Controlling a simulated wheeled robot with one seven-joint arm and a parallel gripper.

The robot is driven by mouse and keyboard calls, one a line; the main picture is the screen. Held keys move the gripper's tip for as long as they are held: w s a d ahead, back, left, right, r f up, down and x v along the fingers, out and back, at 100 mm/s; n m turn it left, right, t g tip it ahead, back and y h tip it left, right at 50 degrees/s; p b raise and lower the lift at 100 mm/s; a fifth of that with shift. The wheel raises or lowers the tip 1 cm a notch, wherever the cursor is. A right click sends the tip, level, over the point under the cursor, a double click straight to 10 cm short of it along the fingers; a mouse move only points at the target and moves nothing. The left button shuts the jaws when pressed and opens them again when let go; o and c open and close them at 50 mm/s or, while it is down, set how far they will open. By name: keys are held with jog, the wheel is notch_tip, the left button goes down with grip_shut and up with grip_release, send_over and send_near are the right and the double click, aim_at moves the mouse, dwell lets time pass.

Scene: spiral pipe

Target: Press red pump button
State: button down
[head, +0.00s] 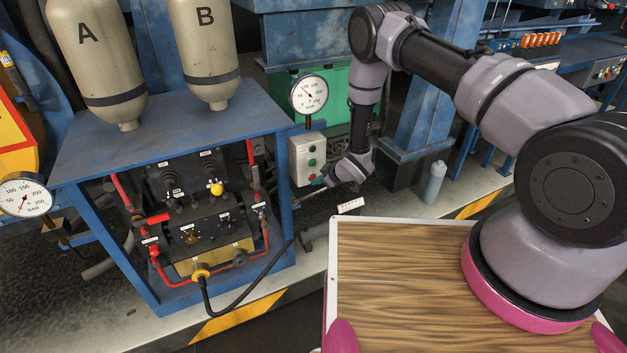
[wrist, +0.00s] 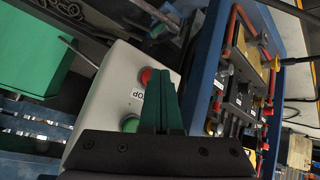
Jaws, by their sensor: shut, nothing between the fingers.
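A pale control box (head: 299,152) hangs below a gauge, beside the blue frame. In the wrist view the box (wrist: 108,95) carries a red button (wrist: 146,76) and a green button (wrist: 130,124), with a partly hidden label between them. My gripper (head: 322,181) is at the lower right of the box in the head view. Its dark green fingers (wrist: 166,75) are together and empty in the wrist view. Their tips appear close beside the red button and cover part of its side. I cannot tell whether they touch it.
A blue frame (head: 170,128) left of the box holds a valve panel with red pipes and a yellow knob. Tanks A (head: 95,55) and B (head: 203,50) stand above it. A round gauge (head: 308,94) rises over the box. A grey bottle (head: 434,183) stands at right.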

dwell(0.3)
jog(key=shift+s+d, duration=0.4)
jog(key=shift+s, duration=0.25)
jog(key=shift+s+d, duration=0.4)
jog(key=shift+s, duration=0.35)
jog(key=shift+s+d, duration=0.45)
jog(key=shift+s, duration=0.25)
jog(key=shift+s+d, duration=0.4)
jog(key=shift+s, duration=0.35)
